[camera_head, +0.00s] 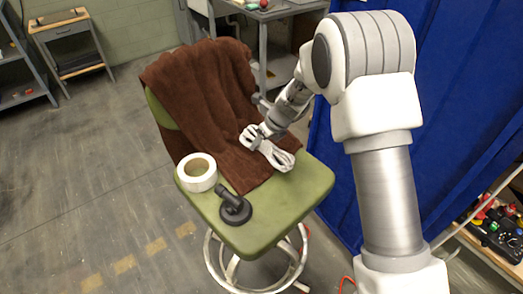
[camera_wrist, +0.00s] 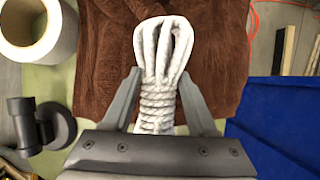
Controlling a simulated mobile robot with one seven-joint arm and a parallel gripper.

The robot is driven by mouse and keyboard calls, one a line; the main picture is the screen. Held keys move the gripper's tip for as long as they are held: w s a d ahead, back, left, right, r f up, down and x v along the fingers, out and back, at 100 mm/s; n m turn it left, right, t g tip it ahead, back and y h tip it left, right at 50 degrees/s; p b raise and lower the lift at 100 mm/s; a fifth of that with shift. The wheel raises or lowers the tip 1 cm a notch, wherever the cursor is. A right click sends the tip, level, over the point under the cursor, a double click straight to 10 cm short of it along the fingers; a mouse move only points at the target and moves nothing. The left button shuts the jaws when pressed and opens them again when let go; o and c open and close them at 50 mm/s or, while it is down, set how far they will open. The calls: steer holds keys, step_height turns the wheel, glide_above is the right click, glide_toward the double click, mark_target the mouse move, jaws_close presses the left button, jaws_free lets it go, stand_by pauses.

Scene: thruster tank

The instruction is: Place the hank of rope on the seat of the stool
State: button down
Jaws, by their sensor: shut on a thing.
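The hank of rope (camera_head: 267,148) is white, looped and wrapped around its middle. My gripper (camera_head: 262,132) is shut on it, over the brown towel on the stool's seat. In the wrist view the rope (camera_wrist: 162,50) lies between the two fingers of my gripper (camera_wrist: 160,92), its loops pointing away from the palm. The stool has a green seat (camera_head: 290,205) and a metal ring base. I cannot tell whether the rope touches the towel or hangs just above it.
A brown towel (camera_head: 205,90) drapes over the backrest and part of the seat. A white tape roll (camera_head: 196,172) and a black angled fitting (camera_head: 234,207) stand on the seat's left and front. A blue curtain (camera_head: 450,90) is at right. Seat's front right is bare.

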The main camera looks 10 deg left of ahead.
step_height(320, 180, down, 4)
steer(key=shift+f+b, duration=0.1)
steer(key=shift+b, duration=0.5)
steer(key=shift+c, duration=0.8)
jaws_free()
steer(key=shift+d+r, duration=0.15)
steer(key=shift+r, duration=0.35)
steer(key=p+v, duration=0.2)
steer(key=v, duration=0.9)
steer(key=shift+s+d+r, duration=0.1)
steer(key=shift+s, duration=0.1)
